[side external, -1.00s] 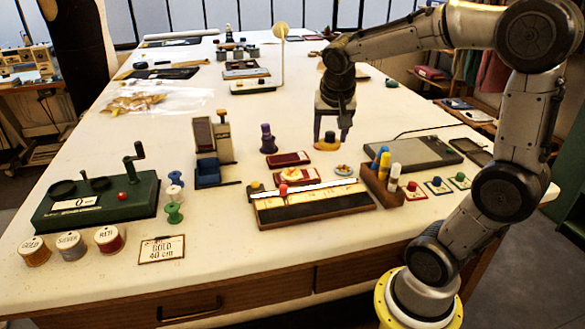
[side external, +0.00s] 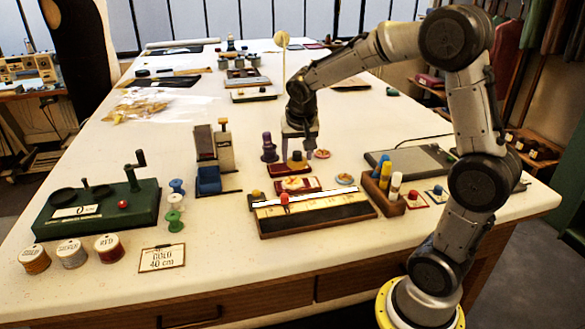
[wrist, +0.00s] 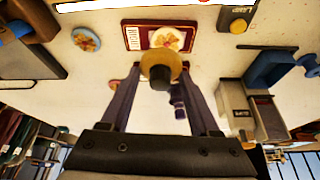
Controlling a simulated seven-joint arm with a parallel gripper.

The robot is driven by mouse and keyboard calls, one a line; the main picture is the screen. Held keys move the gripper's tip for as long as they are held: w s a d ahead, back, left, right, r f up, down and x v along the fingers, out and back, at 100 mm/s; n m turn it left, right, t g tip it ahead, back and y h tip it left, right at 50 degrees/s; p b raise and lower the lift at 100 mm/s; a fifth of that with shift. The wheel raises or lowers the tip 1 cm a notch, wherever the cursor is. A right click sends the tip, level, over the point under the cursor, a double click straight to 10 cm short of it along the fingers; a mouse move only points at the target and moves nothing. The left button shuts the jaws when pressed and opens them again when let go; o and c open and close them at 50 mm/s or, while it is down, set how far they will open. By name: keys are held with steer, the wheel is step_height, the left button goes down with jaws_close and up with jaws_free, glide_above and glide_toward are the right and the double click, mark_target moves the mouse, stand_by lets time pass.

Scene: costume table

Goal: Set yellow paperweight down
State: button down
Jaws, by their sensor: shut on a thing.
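My gripper (side external: 298,151) points down and is shut on the yellow paperweight (side external: 297,165), a small yellow disc with a dark knob. In the wrist view, the paperweight (wrist: 172,66) sits between the two fingers. A second red card with a round picture (side external: 298,184) lies just in front; this card also shows in the wrist view (wrist: 133,38).
A purple pawn-shaped piece (side external: 269,148) stands close left of my gripper. A round patch (side external: 322,154) lies to the right, another (side external: 344,179) further forward. A long board with a white ruler (side external: 315,212) and a pen block (side external: 382,191) are in front.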

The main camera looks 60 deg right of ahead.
mark_target(292, 179)
steer(key=shift+w+d+f, duration=0.3)
steer(key=shift+w+f, duration=0.45)
steer(key=shift+f, duration=0.2)
steer(key=shift+w+d+f, duration=0.1)
steer(key=shift+w+f, duration=0.1)
steer(key=shift+f, duration=1.5)
steer(key=shift+f, duration=0.1)
steer(key=shift+c, duration=0.6)
jaws_free()
steer(key=shift+f, duration=0.1)
steer(key=v, duration=1.2)
steer(key=s+a+n+t+y, duration=0.1)
steer(key=s+a+n, duration=0.4)
steer(key=s, duration=0.5)
steer(key=s+a+n+t+y, duration=0.1)
steer(key=s+a+n+y, duration=0.1)
steer(key=s+a+n, duration=0.3)
steer(key=s+a, duration=0.3)
steer(key=s, duration=0.2)
steer(key=shift+a+f+n+t+y, duration=0.2)
steer(key=shift+f+n+t+y, duration=0.1)
steer(key=shift+t+y, duration=0.1)
